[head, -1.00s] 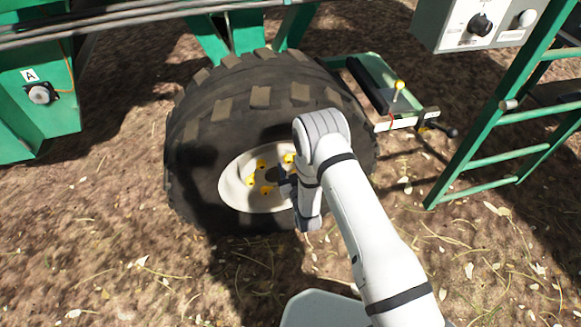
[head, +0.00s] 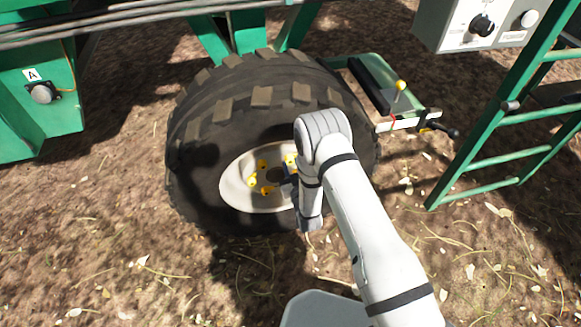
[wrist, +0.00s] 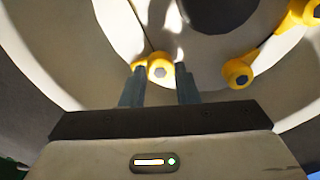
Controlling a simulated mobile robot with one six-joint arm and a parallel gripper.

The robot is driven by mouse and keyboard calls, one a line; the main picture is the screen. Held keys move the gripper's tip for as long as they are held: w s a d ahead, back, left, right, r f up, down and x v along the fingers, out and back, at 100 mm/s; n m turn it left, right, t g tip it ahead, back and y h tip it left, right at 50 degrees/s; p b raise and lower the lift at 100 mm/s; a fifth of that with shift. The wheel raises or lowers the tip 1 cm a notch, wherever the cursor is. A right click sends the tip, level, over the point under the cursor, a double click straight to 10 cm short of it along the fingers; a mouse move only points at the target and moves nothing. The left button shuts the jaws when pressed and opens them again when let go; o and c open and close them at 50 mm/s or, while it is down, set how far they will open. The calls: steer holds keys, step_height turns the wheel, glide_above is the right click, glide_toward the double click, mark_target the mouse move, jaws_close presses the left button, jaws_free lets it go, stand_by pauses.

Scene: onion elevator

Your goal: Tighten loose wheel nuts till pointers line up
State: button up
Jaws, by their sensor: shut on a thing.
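The wheel (head: 205,130) is a big black tyre with a pale rim (head: 232,193). Several yellow nut pointers (head: 252,181) sit around its dark hub hole. In the wrist view, my gripper (wrist: 160,82) has a finger on each side of a grey wheel nut (wrist: 159,71) and is shut on it. This nut's yellow pointer reaches left and is partly hidden by the left finger. To the right, another nut (wrist: 240,76) has its pointer up and right, toward a further nut (wrist: 315,12) whose pointer slants down and left. In the head view, my arm hides the rim's right side.
A green ladder (head: 490,160) and a grey control box (head: 480,25) stand at the right. A green bracket with a yellow-knobbed lever (head: 400,86) juts out beside the tyre. A green panel marked A (head: 40,95) is at the left. Open leaf-strewn ground (head: 110,255) lies in front.

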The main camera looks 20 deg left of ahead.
steer(key=shift+s+a+f, duration=0.1)
steer(key=m+b, duration=0.2)
steer(key=m, duration=0.1)
steer(key=shift+f+m, duration=0.1)
steer(key=shift+m, duration=0.2)
steer(key=m+b, duration=0.2)
steer(key=m, duration=0.1)
steer(key=shift+m+b, duration=0.3)
steer(key=m+b, duration=0.2)
steer(key=m, duration=0.2)
steer(key=shift+s+b, duration=0.1)
steer(key=shift+b, duration=0.2)
steer(key=shift+m+b, duration=0.65)
steer(key=shift+m, duration=0.65)
steer(key=o, duration=1)
steer(key=shift+r, duration=0.2)
steer(key=shift+c, duration=0.2)
